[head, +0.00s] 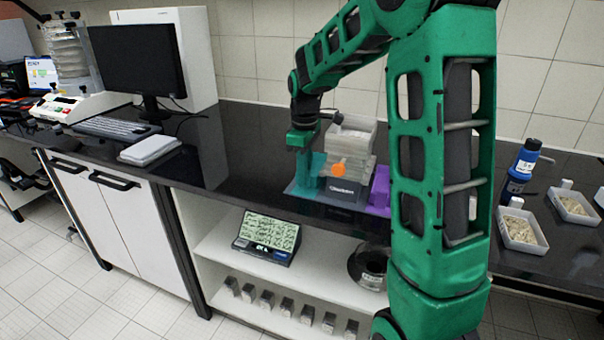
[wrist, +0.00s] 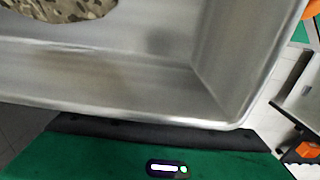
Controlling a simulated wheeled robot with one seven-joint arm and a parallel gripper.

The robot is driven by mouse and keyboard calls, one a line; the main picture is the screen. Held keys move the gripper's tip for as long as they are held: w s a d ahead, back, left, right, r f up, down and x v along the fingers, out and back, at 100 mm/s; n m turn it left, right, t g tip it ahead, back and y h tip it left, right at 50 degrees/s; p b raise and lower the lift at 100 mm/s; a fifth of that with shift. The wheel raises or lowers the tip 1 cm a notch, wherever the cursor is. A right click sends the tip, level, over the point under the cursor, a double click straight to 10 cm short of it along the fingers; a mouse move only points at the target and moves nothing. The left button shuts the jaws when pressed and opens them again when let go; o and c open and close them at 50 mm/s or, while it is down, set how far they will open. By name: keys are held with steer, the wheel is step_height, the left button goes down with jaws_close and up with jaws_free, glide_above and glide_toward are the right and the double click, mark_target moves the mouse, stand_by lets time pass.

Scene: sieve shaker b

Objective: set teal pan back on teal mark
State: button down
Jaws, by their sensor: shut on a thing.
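Mottled gravel (wrist: 62,8) lies in that pan. A teal block-like shape (head: 309,176) stands right below my gripper in the head view; whether it is a mark or part of a holder I cannot tell. The held pan's underside is hidden, and no teal colour shows on its inner walls.
Sample trays (head: 522,231) and a blue bottle (head: 522,168) stand right.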

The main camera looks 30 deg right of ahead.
steer(key=c, duration=1.7)
jaws_free()
step_height(320, 180, up, 13)
steer(key=shift+r, duration=0.1)
steer(key=s+a+f+m+t, duration=0.2)
steer(key=s+a+f+m, duration=0.25)
steer(key=s, duration=0.35)
steer(key=s+a+f+m+t, duration=0.25)
steer(key=s+a+f, duration=0.25)
steer(key=s, duration=0.3)
steer(key=s+d+m+g, duration=0.1)
steer(key=s+d+m, duration=0.1)
steer(key=s, duration=0.3)
steer(key=s+d+f+m+g, duration=0.1)
steer(key=s+d+m+g, duration=0.1)
steer(key=s+d, duration=0.3)
steer(key=s+d+f+m+g, duration=0.1)
steer(key=s+d+m, duration=0.2)
steer(key=s, duration=0.4)
steer(key=shift+s+d+f+g, duration=0.1)
steer(key=shift+d+f+g, duration=0.2)
steer(key=shift+d, duration=0.3)
